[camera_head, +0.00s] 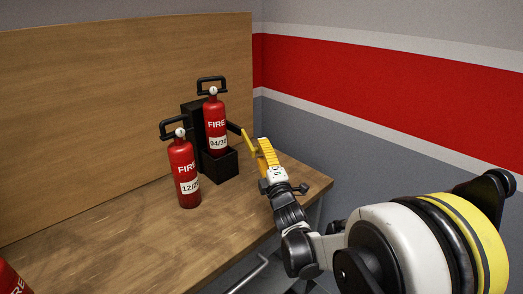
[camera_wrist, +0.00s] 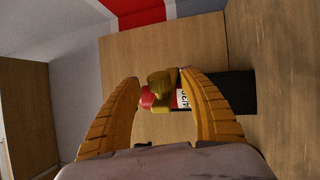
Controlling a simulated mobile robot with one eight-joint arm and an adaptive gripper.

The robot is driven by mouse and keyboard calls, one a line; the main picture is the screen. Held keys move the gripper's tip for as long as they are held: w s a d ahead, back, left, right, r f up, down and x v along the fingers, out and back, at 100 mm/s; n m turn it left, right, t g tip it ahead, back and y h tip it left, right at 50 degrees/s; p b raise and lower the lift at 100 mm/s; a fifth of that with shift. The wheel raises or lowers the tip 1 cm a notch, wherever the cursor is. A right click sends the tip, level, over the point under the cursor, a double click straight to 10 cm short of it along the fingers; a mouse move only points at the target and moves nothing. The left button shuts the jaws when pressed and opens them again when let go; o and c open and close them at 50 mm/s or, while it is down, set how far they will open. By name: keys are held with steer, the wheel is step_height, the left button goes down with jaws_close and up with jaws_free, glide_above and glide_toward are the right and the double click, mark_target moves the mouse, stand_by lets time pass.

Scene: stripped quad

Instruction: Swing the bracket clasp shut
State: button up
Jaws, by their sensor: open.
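The black bracket (camera_head: 222,165) stands on the wooden counter and holds a red extinguisher (camera_head: 215,122) labelled 04/3-something. The bracket's dark clasp arm (camera_head: 234,128) sticks out to the right, swung away from the extinguisher's front. My gripper (camera_head: 254,144) is at the outer end of this arm, right of the bracket. In the wrist view my gripper (camera_wrist: 160,79) has its yellow fingers spread, with a gold block (camera_wrist: 160,84), apparently the clasp's end, showing between them. I cannot tell whether they touch it. The extinguisher's label (camera_wrist: 183,98) and the bracket (camera_wrist: 236,92) show behind.
A second red extinguisher (camera_head: 184,172), labelled 12/2-something, stands free on the counter (camera_head: 120,240) left of the bracket. Part of another red object (camera_head: 12,280) shows at the lower left corner. A wooden panel (camera_head: 120,100) rises behind. The counter's front middle is clear.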

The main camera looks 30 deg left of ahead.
steer(key=v, duration=1)
steer(key=shift+s+d, duration=0.2)
steer(key=shift+d, duration=0.05)
